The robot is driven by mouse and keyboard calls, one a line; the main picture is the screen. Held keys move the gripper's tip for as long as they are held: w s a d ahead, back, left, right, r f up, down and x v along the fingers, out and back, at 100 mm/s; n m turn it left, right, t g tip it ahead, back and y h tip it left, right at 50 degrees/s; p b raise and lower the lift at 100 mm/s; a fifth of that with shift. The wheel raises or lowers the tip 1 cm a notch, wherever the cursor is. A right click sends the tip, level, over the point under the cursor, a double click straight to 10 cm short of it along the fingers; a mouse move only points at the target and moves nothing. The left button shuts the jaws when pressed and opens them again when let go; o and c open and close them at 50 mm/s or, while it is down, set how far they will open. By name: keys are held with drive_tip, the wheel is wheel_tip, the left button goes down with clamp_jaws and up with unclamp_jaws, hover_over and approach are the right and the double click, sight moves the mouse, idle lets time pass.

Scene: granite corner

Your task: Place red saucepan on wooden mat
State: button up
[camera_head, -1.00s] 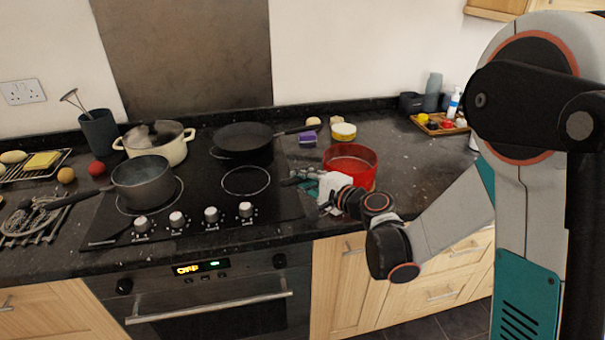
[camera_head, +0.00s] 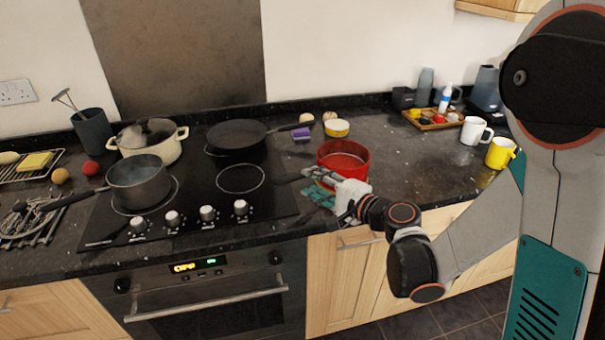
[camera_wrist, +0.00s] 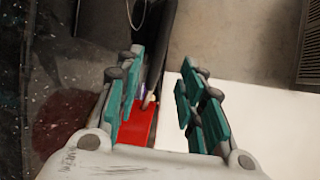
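The red saucepan (camera_head: 343,158) stands on the granite worktop right of the hob, and its round red wall faces me. My gripper (camera_head: 318,186) is at its front left, low beside the pan, with teal finger pads spread. In the wrist view my gripper (camera_wrist: 156,100) is open, and a red surface, apparently the saucepan (camera_wrist: 139,125), shows between and beyond the fingers. A dark bar lies by the fingertips in the head view; I cannot tell whether it is the pan's handle. I cannot make out a wooden mat for certain; a wooden tray (camera_head: 412,113) holds small items at the back right.
The black hob (camera_head: 262,207) carries a grey pot (camera_head: 140,184), a cream pot (camera_head: 165,151) and a frying pan (camera_head: 236,134). A yellow-white bowl (camera_head: 337,128) sits behind the saucepan. White (camera_head: 473,131) and yellow (camera_head: 500,153) mugs stand right. Worktop between saucepan and mugs is clear.

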drive_tip(key=shift+p+v, duration=0.3)
drive_tip(key=shift+v, duration=1.95)
drive_tip(key=shift+r, duration=0.1)
drive_tip(key=s+d+r+n+g+h, duration=0.2)
drive_tip(key=s+d+n+h, duration=0.3)
drive_tip(key=s, duration=0.6)
drive_tip(key=s+d+r+n+g+h, duration=0.2)
drive_tip(key=s+d+n+h, duration=0.4)
drive_tip(key=s+d, duration=0.4)
drive_tip(key=shift+s+r+g, duration=0.3)
drive_tip(key=shift+s+r, duration=0.2)
